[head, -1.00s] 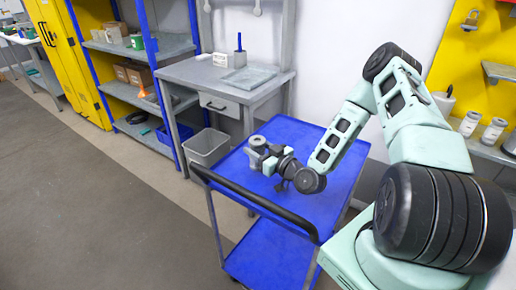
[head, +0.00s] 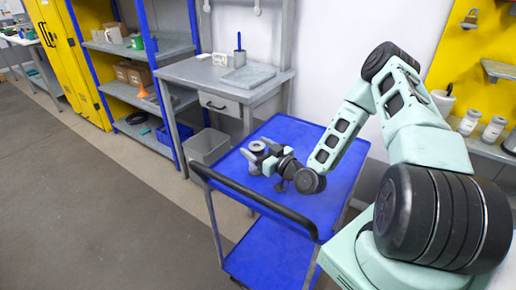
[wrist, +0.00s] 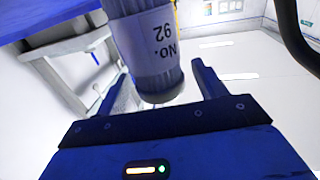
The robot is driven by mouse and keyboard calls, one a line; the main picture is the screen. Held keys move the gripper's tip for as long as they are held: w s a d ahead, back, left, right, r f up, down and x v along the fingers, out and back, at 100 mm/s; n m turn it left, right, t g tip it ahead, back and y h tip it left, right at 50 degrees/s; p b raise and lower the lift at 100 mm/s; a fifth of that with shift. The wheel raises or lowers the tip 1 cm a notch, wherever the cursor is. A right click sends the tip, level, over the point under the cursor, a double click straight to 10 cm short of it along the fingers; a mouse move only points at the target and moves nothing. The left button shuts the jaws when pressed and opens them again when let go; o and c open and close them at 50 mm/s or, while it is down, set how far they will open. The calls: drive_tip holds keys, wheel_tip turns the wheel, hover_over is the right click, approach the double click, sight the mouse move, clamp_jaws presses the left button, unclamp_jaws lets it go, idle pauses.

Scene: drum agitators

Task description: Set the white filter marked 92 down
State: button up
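The white filter marked 92 (wrist: 157,50) stands between my gripper's fingers in the wrist view, its label upside down there. In the head view it shows as a small pale round top (head: 257,146) over the blue cart's top (head: 300,135). It appears to rest on that top near the far left edge, though its base is hidden. My gripper (head: 257,155) is open around it. The wrist view shows gaps between the filter and both fingers (wrist: 160,85).
The cart's black handle (head: 255,200) runs along its near left side. A grey bin (head: 207,146) stands beyond the cart, by a grey workbench (head: 215,75) with a shallow tray (head: 248,78). Most of the blue top is bare.

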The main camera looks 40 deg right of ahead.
drive_tip(key=shift+s+f, duration=0.1)
drive_tip(key=shift+f, duration=0.55)
drive_tip(key=shift+r+p, duration=0.6)
drive_tip(key=shift+p, duration=0.05)
drive_tip(key=s+d+b, duration=0.1)
drive_tip(key=s+b, duration=0.2)
drive_tip(key=s, duration=0.8)
drive_tip(key=shift+s+d+r, duration=0.25)
drive_tip(key=shift+d, duration=0.15)
